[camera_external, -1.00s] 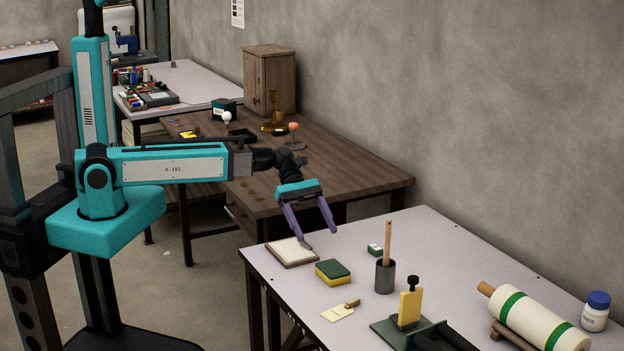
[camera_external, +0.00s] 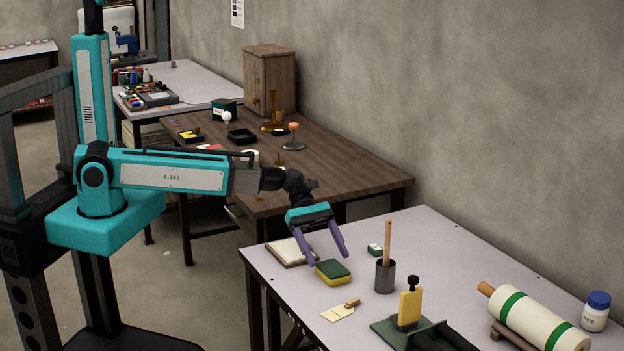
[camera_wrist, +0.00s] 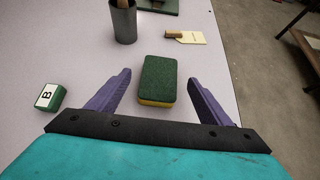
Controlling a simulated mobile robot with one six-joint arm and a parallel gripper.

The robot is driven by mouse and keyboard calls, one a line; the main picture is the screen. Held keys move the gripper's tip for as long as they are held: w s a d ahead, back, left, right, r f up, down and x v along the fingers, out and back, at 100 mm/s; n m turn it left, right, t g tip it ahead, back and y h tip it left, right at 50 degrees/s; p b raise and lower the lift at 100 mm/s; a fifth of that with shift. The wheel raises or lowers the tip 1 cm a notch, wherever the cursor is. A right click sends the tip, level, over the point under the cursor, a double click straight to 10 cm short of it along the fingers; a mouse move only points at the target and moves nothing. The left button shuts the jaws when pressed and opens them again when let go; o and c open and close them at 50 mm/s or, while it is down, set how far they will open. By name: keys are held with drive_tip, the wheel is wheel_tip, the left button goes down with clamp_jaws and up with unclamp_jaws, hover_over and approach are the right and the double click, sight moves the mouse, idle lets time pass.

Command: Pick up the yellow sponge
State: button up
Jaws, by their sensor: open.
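The yellow sponge (camera_external: 333,273) has a dark green top layer and lies flat on the pale table near its left end. In the wrist view the sponge (camera_wrist: 158,82) shows mostly its green top, with a yellow edge on the near side. My gripper (camera_external: 329,259) is open and empty above the table, with its two purple fingers pointing down close to the sponge. In the wrist view the gripper (camera_wrist: 162,82) has the sponge between and slightly beyond its fingers, with a gap on each side. I cannot tell the exact height of the fingertips.
A notepad (camera_external: 291,251) lies left of the sponge. A small green-and-white block (camera_external: 375,250) and a dark cup (camera_external: 385,277) with a wooden stick are to the right. A tag (camera_external: 338,313) lies in front. Bare table (camera_external: 440,240) is at the back.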

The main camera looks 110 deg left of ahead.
sight(332, 267)
drive_tip(key=shift+w+f, duration=0.1)
drive_tip(key=shift+p+x, duration=0.5)
drive_tip(key=shift+x, duration=2)
drive_tip(key=shift+f, duration=0.15)
drive_tip(key=shift+a, duration=0.1)
drive_tip(key=c, duration=1.1)
